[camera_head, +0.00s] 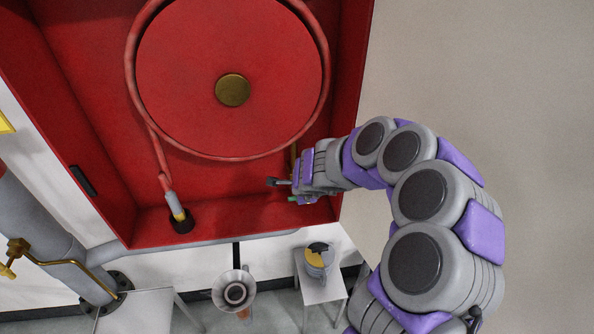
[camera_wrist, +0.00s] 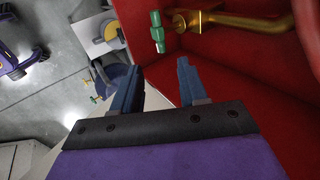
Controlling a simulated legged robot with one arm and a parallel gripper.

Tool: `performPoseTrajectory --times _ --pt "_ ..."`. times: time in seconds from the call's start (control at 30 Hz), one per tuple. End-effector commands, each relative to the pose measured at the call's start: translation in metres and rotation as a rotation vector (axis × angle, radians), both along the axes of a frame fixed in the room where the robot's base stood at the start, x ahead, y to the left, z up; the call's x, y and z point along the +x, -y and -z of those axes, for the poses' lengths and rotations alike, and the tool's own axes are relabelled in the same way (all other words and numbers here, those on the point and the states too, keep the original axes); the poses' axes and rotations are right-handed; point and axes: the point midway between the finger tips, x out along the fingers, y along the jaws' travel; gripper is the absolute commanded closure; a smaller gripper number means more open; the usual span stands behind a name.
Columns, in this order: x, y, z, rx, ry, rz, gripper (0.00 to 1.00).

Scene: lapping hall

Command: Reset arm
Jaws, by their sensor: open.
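My gripper (camera_head: 280,190) is at the lower right inside the red hose cabinet (camera_head: 70,120), with my arm coming in from the right. In the wrist view, the two blue fingers of my gripper (camera_wrist: 156,78) are spread apart with nothing between them. A green handle (camera_wrist: 157,32) on a brass valve (camera_wrist: 235,20) is just beyond the fingertips, apart from them. The green handle shows only as a small patch in the head view (camera_head: 293,199), mostly hidden by my gripper.
A red hose reel (camera_head: 190,70) with a brass hub (camera_head: 233,90) fills the cabinet. Its nozzle (camera_head: 176,205) hangs at lower left. Below are a grey funnel-like object (camera_head: 234,292), a small table (camera_head: 320,291) and a grey pipe (camera_head: 35,220). The wall at right is bare.

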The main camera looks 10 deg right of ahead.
Motion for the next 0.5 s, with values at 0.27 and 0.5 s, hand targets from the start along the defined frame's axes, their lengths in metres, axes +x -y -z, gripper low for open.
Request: performPoseTrajectory --times 0.27,0.5 --pt "0.006 -0.012 -0.009 0.009 0.052 -0.063 0.57" --pt "-0.011 -0.096 -0.066 0.043 0.301 -0.517 0.57"
